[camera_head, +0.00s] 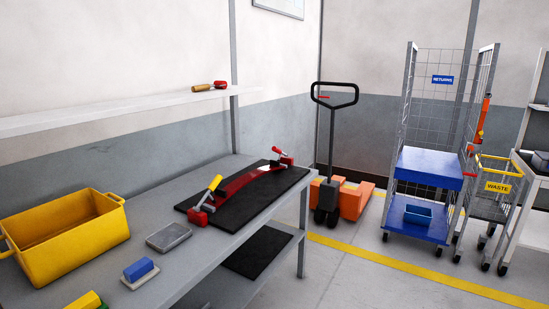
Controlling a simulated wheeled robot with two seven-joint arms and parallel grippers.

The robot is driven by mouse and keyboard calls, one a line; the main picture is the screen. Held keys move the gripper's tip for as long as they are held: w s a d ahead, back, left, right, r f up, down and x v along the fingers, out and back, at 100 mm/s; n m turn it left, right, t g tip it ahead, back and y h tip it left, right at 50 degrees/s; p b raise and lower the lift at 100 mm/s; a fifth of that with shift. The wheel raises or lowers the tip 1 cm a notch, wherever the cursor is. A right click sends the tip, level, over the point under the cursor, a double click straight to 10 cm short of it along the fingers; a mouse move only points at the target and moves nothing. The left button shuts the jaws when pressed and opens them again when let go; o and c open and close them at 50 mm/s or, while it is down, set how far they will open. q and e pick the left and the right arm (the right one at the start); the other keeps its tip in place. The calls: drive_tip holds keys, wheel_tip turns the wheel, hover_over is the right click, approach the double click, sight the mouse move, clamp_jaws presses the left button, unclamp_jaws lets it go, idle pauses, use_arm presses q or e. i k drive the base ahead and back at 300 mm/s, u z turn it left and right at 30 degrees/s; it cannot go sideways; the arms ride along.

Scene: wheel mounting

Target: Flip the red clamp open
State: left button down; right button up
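A black mat (261,206) lies on the grey workbench (165,205) in the head view. A long, dark red curved part (243,183) rests on it. At the mat's far right end stands a small clamp with a red handle (278,151) and red base; the handle tilts up to the left. At the near left end stands another clamp with a red base and a raised yellow handle (210,189). Whether the red clamp presses on the part is too small to tell. Neither of my grippers is in view.
A yellow bin (66,240), a grey tray (169,237) and a blue block (138,269) sit on the bench's left. A shelf (120,111) runs above.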

sight(274, 149)
drive_tip(key=z, duration=0.6)
drive_tip(key=i, duration=0.85)
drive_tip(key=z, duration=0.55)
